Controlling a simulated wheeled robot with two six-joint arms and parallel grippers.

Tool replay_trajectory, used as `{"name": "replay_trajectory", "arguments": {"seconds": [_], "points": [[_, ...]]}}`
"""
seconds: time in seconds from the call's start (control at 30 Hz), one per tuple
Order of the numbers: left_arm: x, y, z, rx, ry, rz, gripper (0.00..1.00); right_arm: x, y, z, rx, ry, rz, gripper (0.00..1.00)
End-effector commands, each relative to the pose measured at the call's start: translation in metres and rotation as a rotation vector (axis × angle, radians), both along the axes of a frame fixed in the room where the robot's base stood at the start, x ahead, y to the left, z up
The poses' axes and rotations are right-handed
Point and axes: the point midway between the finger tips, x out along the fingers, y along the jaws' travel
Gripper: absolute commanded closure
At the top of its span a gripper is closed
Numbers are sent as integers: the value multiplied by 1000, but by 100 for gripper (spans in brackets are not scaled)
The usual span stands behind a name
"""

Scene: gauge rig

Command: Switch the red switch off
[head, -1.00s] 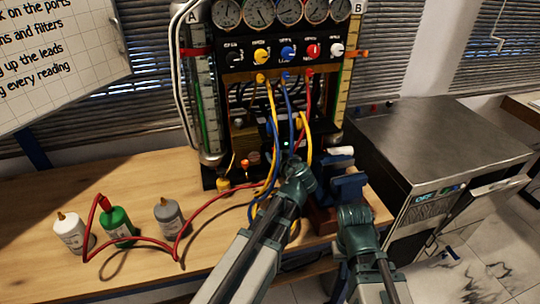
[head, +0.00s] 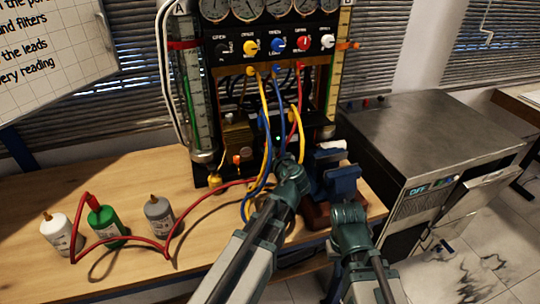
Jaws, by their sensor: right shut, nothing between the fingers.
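A red round knob (head: 303,43) sits in the row of coloured knobs on the black gauge panel (head: 270,60). A tiny red part (head: 366,103) also shows near the back edge of the steel cabinet; I cannot tell which of these is the red switch. My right gripper (head: 348,212) is shut and empty, low in front of the blue vise and well below the knobs. Its fingertips are mostly hidden by my wrist. My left gripper (head: 288,163) is at the hanging cables in front of the rig's lower part; its fingers are too hidden to judge.
Yellow, blue and red leads hang in front of the rig. A blue vise (head: 338,178) stands at the bench's right end beside the steel cabinet (head: 440,125). White (head: 58,235), green (head: 106,224) and grey (head: 159,215) bottles stand on the left, with a red hose among them.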

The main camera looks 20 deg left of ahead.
Motion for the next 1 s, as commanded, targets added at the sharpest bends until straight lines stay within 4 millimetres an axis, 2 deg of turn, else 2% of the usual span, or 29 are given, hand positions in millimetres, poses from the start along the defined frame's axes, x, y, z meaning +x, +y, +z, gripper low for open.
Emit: {"name": "replay_trajectory", "arguments": {"seconds": [0.03,0.4,0.6,0.97,1.0], "points": [[-1,0,-11,23,-27,-2,100,0,0,-18,0,0,0,100],[0,0,-17,152,-218,-1,100,0,0,-74,0,0,0,100],[0,0,-14,186,-272,-1,100,0,0,-85,0,0,0,100],[0,0,-11,191,-280,-2,100,0,0,-85,0,0,0,100],[0,0,-11,191,-280,-2,65,0,0,-85,0,0,0,100]]}}
